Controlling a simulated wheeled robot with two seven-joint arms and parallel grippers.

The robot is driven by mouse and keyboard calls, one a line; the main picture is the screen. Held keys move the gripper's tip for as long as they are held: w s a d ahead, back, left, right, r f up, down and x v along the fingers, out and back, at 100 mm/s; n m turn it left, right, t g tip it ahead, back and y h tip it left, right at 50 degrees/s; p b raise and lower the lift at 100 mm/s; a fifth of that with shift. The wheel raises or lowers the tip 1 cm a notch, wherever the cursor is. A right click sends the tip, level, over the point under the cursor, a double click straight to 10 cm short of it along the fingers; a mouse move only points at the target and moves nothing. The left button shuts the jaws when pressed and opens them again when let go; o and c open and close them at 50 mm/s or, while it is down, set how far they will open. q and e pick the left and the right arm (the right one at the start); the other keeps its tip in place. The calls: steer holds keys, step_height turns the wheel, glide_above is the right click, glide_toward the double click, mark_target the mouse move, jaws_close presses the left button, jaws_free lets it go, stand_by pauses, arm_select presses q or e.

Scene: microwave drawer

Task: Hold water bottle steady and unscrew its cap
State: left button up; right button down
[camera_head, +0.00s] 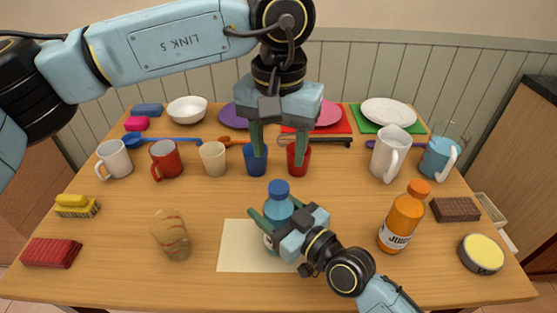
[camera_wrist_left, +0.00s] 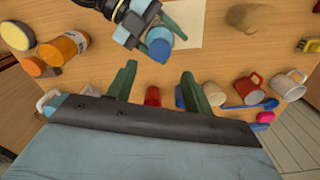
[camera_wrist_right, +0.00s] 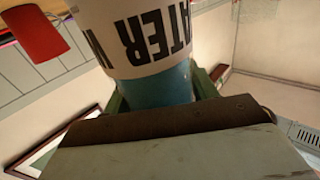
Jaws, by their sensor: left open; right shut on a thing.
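The water bottle (camera_head: 279,205), light blue with a dark blue cap (camera_head: 278,187), stands upright on a cream mat (camera_head: 237,256). My right gripper (camera_head: 272,222) is shut around the bottle's body from the right. In the right wrist view the bottle's "WATER" label (camera_wrist_right: 150,40) is large between the fingers. My left gripper (camera_head: 273,148) is open and empty, pointing down above and behind the bottle, well clear of the cap. The left wrist view shows its two fingers (camera_wrist_left: 158,88) apart, with the capped bottle (camera_wrist_left: 160,45) beyond them.
An orange juice bottle (camera_head: 401,218) stands to the right and a glass (camera_head: 172,236) to the left. Blue (camera_head: 255,160) and red (camera_head: 299,160) cups stand behind the water bottle. More mugs, plates and a pitcher (camera_head: 440,158) line the back. Bare table lies on both sides of the mat.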

mark_target(278, 187)
arm_select(q)
steer(key=m, duration=0.5)
steer(key=shift+f, duration=4.05)
